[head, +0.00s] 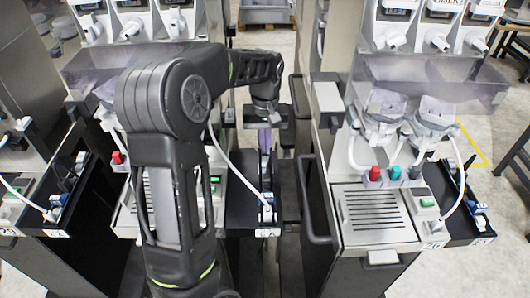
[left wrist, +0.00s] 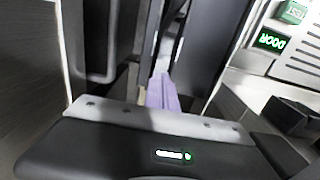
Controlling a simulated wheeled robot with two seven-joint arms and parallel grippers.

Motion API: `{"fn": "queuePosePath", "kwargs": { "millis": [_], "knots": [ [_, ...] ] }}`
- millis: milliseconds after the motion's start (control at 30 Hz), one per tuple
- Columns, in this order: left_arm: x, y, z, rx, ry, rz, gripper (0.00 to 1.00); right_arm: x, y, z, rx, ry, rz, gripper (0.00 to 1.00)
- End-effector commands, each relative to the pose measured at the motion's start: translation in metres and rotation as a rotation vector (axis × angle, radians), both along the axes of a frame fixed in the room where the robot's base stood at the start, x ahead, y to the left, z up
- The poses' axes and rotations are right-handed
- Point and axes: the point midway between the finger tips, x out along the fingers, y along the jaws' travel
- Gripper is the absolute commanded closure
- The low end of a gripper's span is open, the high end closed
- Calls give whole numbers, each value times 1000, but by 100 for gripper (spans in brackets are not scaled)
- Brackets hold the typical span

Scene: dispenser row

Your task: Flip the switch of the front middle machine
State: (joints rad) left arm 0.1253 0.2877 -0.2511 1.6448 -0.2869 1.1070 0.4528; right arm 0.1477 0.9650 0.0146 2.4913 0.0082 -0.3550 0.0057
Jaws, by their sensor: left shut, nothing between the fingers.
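The middle machine (head: 128,222) stands behind my left arm in the head view, which hides much of its front. A small green-lit switch (head: 214,180) shows on it just right of the arm. My left gripper (head: 265,142) points down beside this machine's right side, over the gap before the right machine. Its lilac fingers (left wrist: 162,92) are shut and empty in the left wrist view, apart from any switch. That view also shows a green lit DOOR label (left wrist: 271,41) and a green switch (left wrist: 293,12) on a panel at upper right. My right gripper is out of view.
The right machine (head: 375,215) has red, teal and dark knobs and its own green switch (head: 427,202). Another machine (head: 20,190) stands at the left. A black side tray (head: 246,210) with a hose lies below my gripper. A grey bin (head: 265,14) sits behind.

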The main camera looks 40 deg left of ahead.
Motion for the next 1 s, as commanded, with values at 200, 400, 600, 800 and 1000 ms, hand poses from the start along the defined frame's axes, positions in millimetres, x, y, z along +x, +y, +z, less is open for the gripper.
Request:
{"fn": "queuePosePath", "kwargs": {
  "millis": [200,400,600,800,1000],
  "knots": [
    [0,0,-4,0,0,0,100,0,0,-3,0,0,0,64],
    [0,0,-7,0,0,0,100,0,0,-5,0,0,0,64],
    [0,0,-7,0,1,0,100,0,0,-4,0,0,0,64],
    [0,0,6,0,1,0,100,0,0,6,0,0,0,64],
    [0,0,24,0,0,0,100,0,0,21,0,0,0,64]
  ]
}}
